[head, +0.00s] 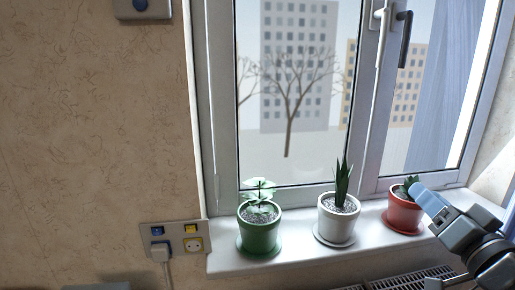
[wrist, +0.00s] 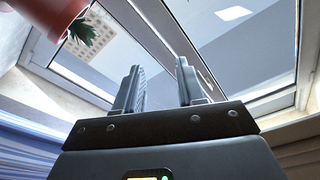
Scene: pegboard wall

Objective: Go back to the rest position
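My gripper (wrist: 158,82) is open in the wrist view, with a clear gap between its two grey fingers and nothing between them. In the head view my gripper (head: 428,200) is at the lower right, beside the red pot (head: 402,214) and partly in front of it. I cannot tell from the head view whether it touches the pot or its plant. The red pot also shows in the wrist view (wrist: 50,16), tilted at the upper left, with its green plant (wrist: 80,33) next to it.
A white pot (head: 338,218) with a spiky plant and a green pot (head: 260,234) with a leafy plant stand on the windowsill (head: 290,252). The window (head: 300,187) is behind them. A socket panel (head: 176,237) with a plug is on the wall at left. A radiator (head: 410,281) is below the sill.

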